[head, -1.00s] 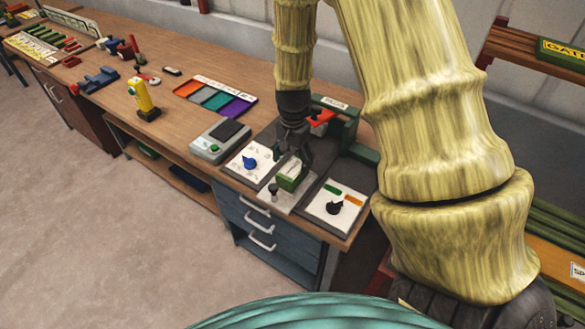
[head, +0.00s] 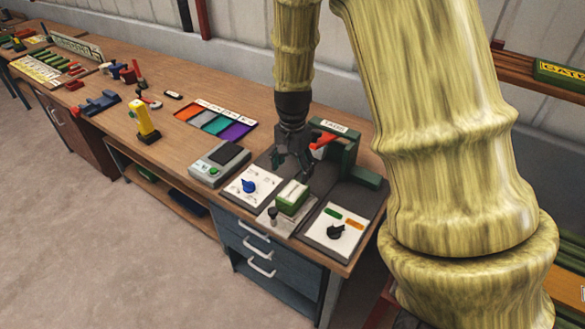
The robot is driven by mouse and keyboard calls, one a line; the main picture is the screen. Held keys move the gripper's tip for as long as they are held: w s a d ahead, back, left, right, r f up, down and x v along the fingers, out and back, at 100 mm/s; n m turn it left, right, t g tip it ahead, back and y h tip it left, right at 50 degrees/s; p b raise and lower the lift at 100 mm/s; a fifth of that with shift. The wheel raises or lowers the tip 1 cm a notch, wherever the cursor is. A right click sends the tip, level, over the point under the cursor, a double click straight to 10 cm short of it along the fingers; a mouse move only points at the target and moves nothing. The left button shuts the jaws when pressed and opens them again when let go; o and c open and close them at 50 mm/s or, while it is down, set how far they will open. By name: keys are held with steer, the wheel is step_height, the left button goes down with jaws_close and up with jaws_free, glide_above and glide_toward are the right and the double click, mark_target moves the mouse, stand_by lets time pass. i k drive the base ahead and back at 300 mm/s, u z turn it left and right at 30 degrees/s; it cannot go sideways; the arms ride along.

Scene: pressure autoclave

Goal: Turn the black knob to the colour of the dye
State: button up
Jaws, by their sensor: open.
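The black knob (head: 336,231) sits on a white panel (head: 322,241) at the right end of the bench. A green label and an orange label (head: 354,223) are above it on the panel. My gripper (head: 293,170) points down, open, behind and left of the knob. It is over the area behind a green block (head: 291,197), apart from the knob. I cannot make out any dye for certain.
A blue knob (head: 248,186) on a white panel is left of the green block. A small black-topped post (head: 272,213) stands in front of it. A green press-like device with a red lever (head: 322,140) stands behind. A grey scale-like box (head: 218,163) and a coloured tray (head: 240,132) are further left.

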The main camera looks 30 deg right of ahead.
mark_target(335, 232)
steer(key=z, duration=1.4)
